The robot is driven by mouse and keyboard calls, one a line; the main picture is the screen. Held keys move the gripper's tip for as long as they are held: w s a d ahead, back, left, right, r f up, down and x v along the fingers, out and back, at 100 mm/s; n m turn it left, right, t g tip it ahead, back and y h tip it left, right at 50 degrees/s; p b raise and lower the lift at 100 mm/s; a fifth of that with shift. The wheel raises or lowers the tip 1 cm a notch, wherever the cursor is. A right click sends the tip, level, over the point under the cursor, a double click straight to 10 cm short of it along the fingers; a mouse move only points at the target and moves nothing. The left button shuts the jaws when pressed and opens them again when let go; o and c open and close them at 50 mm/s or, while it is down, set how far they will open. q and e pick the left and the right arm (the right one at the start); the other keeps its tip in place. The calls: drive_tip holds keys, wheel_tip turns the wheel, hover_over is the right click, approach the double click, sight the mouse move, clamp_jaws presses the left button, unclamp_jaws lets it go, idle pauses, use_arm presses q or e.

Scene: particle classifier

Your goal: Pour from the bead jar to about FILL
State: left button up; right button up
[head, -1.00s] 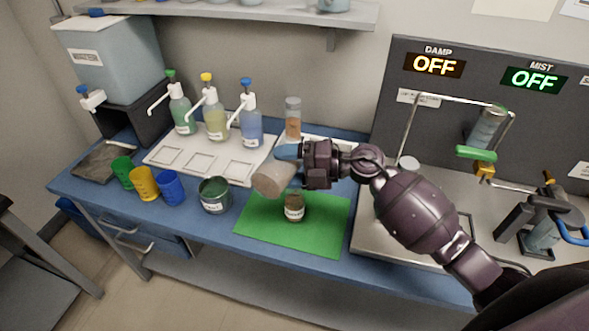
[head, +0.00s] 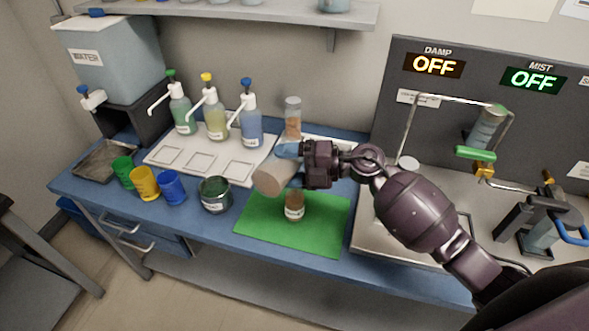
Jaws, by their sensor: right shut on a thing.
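My right gripper (head: 290,152) is shut on a wide tan jar (head: 274,178), the bead jar. The jar is held tipped, above and slightly left of a small labelled jar (head: 294,212) on a green mat (head: 320,228). The small jar stands upright, with brownish contents showing behind its glass. The held jar and my fingers overlap the space just above it. I cannot make out falling beads or a FILL mark. My left gripper is out of view.
A dark labelled tub (head: 215,195) stands just left of the mat. Green, yellow and blue cups (head: 144,184) are further left. Pump bottles (head: 215,120) stand behind on a white tray (head: 205,165). A tall clear cylinder (head: 293,118) is behind my gripper. The mat's front right is clear.

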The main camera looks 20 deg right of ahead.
drive_tip(key=shift+w+d+r+m+y+p, duration=0.25)
drive_tip(key=shift+r+m+y+p, duration=0.15)
drive_tip(key=shift+m+p, duration=0.35)
idle(2.8)
